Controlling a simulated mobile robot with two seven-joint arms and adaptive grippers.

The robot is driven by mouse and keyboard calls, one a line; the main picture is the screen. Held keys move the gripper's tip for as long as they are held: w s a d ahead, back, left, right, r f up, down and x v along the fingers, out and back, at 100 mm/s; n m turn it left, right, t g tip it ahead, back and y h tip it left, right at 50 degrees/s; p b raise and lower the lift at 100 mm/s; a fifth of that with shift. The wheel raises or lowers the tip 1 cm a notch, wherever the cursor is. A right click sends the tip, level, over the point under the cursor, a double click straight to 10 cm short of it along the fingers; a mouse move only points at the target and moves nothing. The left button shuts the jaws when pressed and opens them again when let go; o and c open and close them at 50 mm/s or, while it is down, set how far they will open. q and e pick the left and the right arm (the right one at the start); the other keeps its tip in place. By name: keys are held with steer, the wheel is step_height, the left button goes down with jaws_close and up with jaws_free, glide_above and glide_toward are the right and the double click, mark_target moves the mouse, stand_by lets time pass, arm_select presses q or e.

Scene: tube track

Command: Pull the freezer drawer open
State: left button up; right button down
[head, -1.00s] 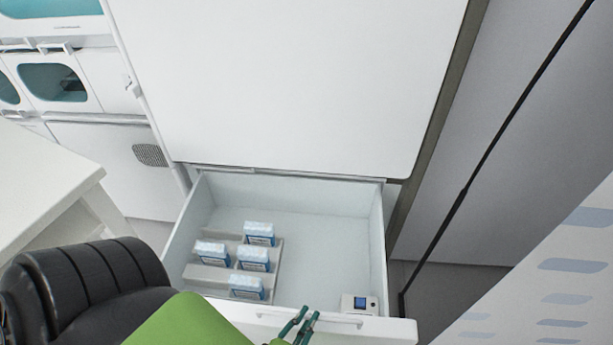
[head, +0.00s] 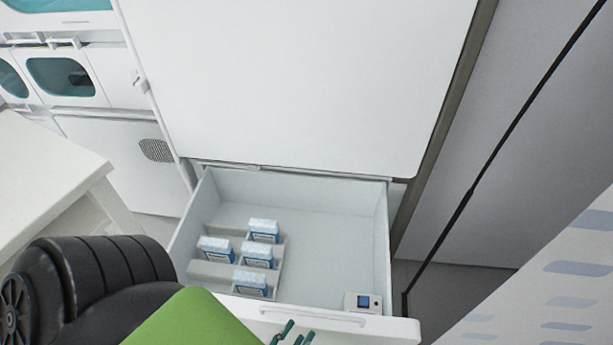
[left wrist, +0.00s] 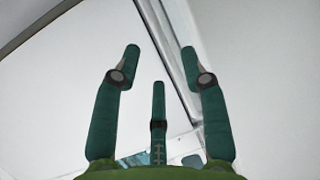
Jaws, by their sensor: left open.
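The freezer drawer (head: 387,236) is pulled out below a large white door (head: 290,80). Its front carries a pale bar handle (head: 330,316). Inside stand several blue-and-white boxes (head: 264,230) in a grey rack (head: 210,270), and a small white device with a dark screen (head: 363,302) sits at the front right corner. My left gripper (head: 292,330) is open at the bottom of the head view, just in front of the drawer front and apart from the handle. Its spread green fingers also show in the left wrist view (left wrist: 160,65), with nothing between them. My right gripper is out of view.
A white table (head: 50,180) stands at the left. White cabinets with teal windows (head: 70,77) are behind it. A grey wall panel with a dark vertical edge (head: 470,190) rises close to the drawer's right side.

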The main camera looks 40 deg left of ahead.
arm_select(q)
steer(key=a+v, duration=0.1)
steer(key=v, duration=0.5)
steer(key=shift+s+d, duration=0.2)
steer(key=shift+d, duration=0.3)
